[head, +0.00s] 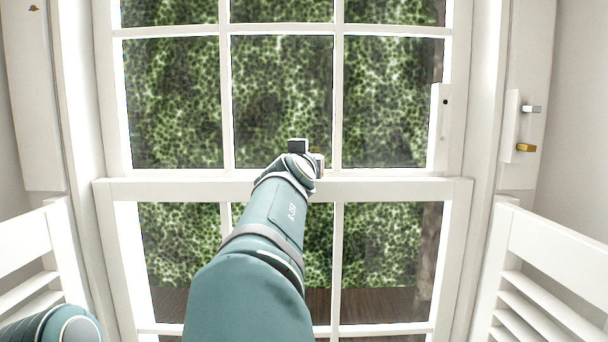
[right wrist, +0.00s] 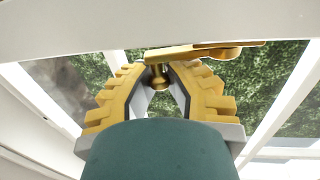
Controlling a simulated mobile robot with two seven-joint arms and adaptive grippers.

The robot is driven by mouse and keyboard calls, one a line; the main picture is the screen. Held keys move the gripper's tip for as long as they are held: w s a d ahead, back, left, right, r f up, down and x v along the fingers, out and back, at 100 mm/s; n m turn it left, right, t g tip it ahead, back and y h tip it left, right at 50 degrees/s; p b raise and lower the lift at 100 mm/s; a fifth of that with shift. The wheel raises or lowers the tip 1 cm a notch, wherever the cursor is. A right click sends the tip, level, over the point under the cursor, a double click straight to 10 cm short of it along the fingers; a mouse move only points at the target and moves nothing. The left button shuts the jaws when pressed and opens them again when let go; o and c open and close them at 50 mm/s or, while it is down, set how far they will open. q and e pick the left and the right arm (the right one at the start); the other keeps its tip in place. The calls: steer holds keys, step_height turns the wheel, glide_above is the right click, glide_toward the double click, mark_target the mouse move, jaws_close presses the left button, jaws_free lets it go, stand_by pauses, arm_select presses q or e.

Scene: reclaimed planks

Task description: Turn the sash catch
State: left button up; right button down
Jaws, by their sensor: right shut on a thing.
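The brass sash catch (right wrist: 205,52) shows in the right wrist view as a flat lever with a round knob (right wrist: 157,77) hanging below it. My right gripper (right wrist: 165,72) has its yellow-padded fingers closed around this knob, under the lever. In the head view my right gripper (head: 305,162) is at the white meeting rail (head: 400,190) of the window, near the middle. The wrist and gripper hide most or all of the catch there. My left gripper is not in view.
White louvred shutters stand open at the left (head: 30,240) and right (head: 545,270). A white plate with a metal lever (head: 531,109) and a brass lever (head: 526,147) is on the right frame. Glazing bars and green foliage lie beyond the rail.

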steer(key=shift+w+d+n+y+b, duration=0.15)
steer(key=shift+w+n+y+b, duration=0.2)
steer(key=shift+n+y, duration=0.55)
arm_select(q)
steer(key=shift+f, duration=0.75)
arm_select(e)
steer(key=shift+y, duration=0.5)
steer(key=shift+r, duration=0.15)
